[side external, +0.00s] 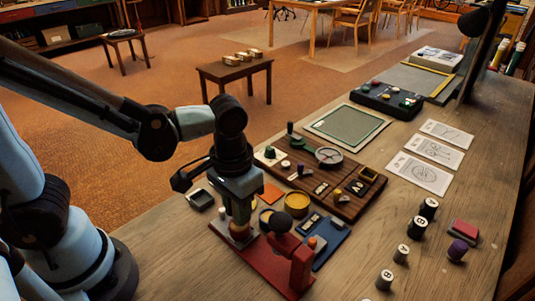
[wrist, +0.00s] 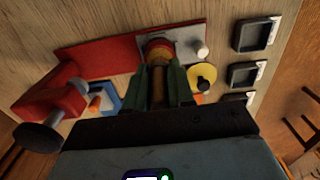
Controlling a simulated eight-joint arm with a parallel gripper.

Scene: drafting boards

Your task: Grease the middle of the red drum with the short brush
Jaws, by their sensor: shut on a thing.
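My gripper (side external: 240,222) points down over the far end of a red base (side external: 262,268). In the wrist view its fingers (wrist: 160,75) are shut on a narrow brown piece (wrist: 158,90). A round red-orange part (wrist: 158,46) shows just beyond the fingertips, over a grey plate (wrist: 183,42) on the red base. I cannot tell whether the held piece is the short brush, or whether the round part is the red drum or touches it.
A brown board (side external: 340,208) with small parts lies behind. Bare wood lies between.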

